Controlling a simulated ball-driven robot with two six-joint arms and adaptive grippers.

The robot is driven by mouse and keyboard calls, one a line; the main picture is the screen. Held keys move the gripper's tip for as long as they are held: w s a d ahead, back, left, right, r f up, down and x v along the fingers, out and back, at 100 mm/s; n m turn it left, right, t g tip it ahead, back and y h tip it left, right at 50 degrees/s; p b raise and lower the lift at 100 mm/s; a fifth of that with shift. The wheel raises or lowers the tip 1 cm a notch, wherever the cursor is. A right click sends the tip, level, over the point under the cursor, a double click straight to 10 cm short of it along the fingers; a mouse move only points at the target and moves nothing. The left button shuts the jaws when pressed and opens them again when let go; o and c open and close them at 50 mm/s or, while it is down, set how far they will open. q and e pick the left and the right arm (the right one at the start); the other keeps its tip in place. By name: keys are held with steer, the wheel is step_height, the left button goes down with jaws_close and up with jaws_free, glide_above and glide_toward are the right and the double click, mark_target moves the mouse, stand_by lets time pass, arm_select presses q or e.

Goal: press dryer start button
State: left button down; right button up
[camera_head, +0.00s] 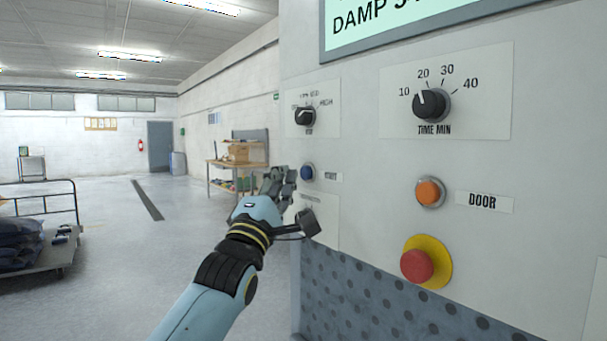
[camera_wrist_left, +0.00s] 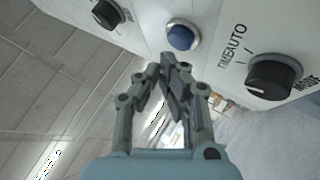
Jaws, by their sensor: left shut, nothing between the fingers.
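The blue button (camera_head: 307,172) sits on the left part of the light machine panel, with a small label that looks like START to its right. In the left wrist view, the blue button (camera_wrist_left: 181,37) has a metal ring and stands just beyond my fingertips. My left gripper (camera_head: 287,176) is shut and empty, just left of the button in the head view. In the left wrist view, the left gripper (camera_wrist_left: 167,65) has its fingertips together, close below the button; I cannot tell whether they touch it. My right gripper is not in view.
A red button on a yellow plate (camera_head: 417,265), an orange button (camera_head: 429,192) by the DOOR label, and the time knob (camera_head: 430,104) are to the right. A black knob (camera_head: 305,116) is above the blue button. A mode knob (camera_wrist_left: 273,77) flanks it. Open floor lies left.

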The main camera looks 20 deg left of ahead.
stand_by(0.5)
arm_select(q)
steer(key=shift+w+d, duration=0.25)
steer(key=shift+w, duration=0.1)
steer(key=shift+w+d, duration=0.3)
steer(key=shift+w, duration=0.05)
stand_by(0.8)
steer(key=shift+p, duration=0.3)
steer(key=shift+s+a+p, duration=0.55)
steer(key=shift+s+p, duration=0.15)
steer(key=shift+s, duration=0.05)
